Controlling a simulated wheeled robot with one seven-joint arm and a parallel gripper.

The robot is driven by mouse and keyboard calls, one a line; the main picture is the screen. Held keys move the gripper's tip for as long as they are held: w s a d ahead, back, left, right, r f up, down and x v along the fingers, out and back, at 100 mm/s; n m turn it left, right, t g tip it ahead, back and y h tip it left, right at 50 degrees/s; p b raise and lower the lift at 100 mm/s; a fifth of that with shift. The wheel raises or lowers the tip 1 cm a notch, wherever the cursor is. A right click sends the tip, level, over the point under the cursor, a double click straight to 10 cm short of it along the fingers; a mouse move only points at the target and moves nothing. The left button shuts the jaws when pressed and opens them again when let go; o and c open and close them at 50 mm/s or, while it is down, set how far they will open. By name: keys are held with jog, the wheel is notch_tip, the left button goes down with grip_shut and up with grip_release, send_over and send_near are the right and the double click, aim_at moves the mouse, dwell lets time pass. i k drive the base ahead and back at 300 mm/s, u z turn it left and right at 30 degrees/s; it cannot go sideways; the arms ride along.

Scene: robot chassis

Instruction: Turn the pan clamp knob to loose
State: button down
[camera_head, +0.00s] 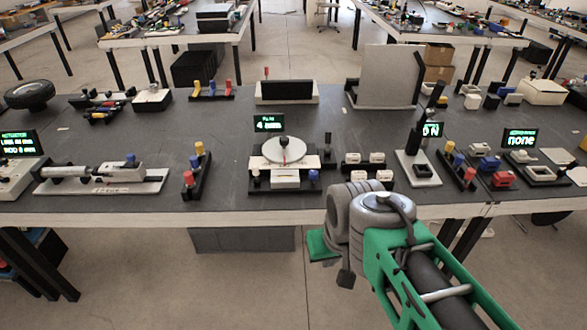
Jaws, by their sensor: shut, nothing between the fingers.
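A pan device with a round white disc (283,150) stands near the front edge of the table, at the middle of the head view. A small screen (269,123) with green text stands behind it. My green and grey arm reaches in from the bottom right, below and right of the device. My gripper's fingers cannot be made out.
A lever stand (421,170) and white blocks (365,158) are to the right. A rack with red, blue and yellow pieces (194,170) and a long cylinder unit (100,176) are to the left. A black panel (287,90) stands behind. Dark tabletop around (225,130) is clear.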

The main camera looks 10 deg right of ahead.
aim_at(313, 174)
jog(key=i, duration=1.15)
jog(key=z, duration=0.25)
